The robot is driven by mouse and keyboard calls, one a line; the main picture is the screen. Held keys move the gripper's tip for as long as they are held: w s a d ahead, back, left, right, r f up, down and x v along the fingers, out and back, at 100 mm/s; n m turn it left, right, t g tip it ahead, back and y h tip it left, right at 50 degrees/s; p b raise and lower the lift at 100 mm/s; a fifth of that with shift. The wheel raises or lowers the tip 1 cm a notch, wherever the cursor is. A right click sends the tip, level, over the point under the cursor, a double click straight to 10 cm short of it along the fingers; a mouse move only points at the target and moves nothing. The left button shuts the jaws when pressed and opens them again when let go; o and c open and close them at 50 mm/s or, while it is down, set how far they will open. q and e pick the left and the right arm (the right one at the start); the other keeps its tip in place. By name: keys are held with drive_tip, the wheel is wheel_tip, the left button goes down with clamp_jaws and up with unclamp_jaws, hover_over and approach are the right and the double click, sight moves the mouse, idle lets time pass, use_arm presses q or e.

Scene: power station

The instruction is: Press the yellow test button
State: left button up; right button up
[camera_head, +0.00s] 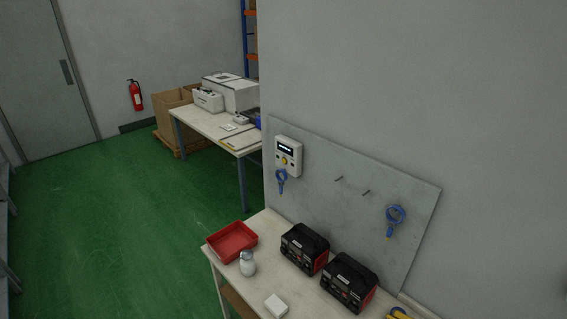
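The yellow test button (284,161) is a small round spot on the lower front of a white wall device (292,150) with a dark display. The device is mounted near the upper left of a grey panel (345,200) on the wall, above the workbench. Neither of my grippers shows in the head view.
The white workbench (243,275) below the panel holds a red tray (232,241), a small whitish jar (248,264), a white box (276,306) and two black-and-red units (305,248). Blue ring-shaped tools (395,215) hang on the panel. Green floor (110,220) is clear at the left.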

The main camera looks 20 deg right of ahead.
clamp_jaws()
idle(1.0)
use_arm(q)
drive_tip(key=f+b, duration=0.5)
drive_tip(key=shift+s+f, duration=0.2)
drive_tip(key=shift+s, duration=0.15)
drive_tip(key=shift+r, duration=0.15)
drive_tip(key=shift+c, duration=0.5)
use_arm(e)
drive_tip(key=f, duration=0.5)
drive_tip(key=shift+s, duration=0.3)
